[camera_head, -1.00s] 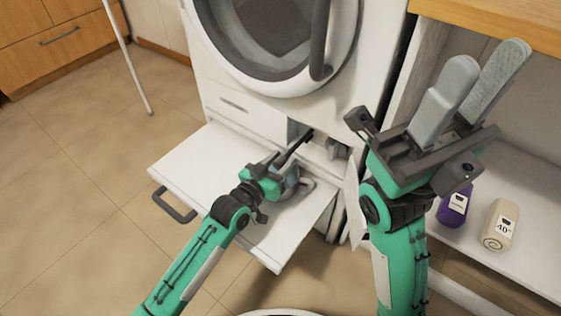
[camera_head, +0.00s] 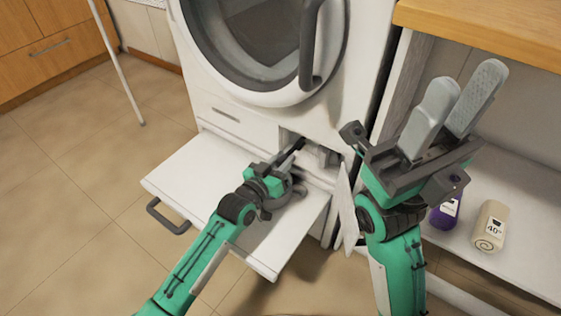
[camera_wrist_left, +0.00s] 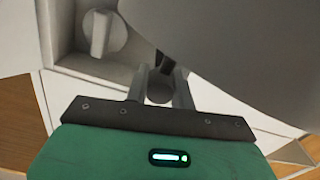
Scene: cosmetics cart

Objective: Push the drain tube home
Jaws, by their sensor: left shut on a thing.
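The white washing machine (camera_head: 235,125) has a small open recess (camera_head: 318,147) low on its front. My left gripper (camera_head: 296,147) reaches into the left part of this recess. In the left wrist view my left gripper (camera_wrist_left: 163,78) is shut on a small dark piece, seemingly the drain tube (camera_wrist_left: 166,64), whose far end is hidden. A round cap with a white grip bar (camera_wrist_left: 100,35) is left of the fingers in the wrist view, apart from them. My right gripper (camera_head: 467,90) is raised at the right, fingers up, open and empty.
A white pull-out shelf (camera_head: 185,170) with a dark handle (camera_head: 166,216) lies under my left arm. A white flap (camera_head: 347,210) hangs open beside the recess. A purple bottle (camera_head: 446,212) and a rolled beige towel (camera_head: 489,226) are on the right shelf. Floor at left is mostly clear.

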